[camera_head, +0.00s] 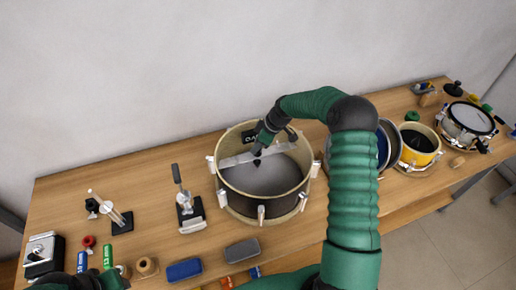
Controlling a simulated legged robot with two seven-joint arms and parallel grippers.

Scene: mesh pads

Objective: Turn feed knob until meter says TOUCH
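A large drum shell (233,205) with a dark band and pale lugs stands mid-table, open at the top. A light metal bar (236,160) lies across its opening. A small black part (257,162) sits at the bar; I cannot tell whether it is the feed knob. A small black display (248,136) with white letters is at the drum's far rim, partly covered by my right gripper, so its word is not readable. My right gripper (262,147) is over the bar, its fingers too small to judge. My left arm's end (85,283) shows at the bottom left edge, fingers unclear.
A lever press (187,208) stands left of the drum. Blue (184,270) and grey (242,250) blocks lie in front. A yellow drum (420,147) and a white-topped drum (468,120) stand at right. My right arm hides part of the table right of the large drum.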

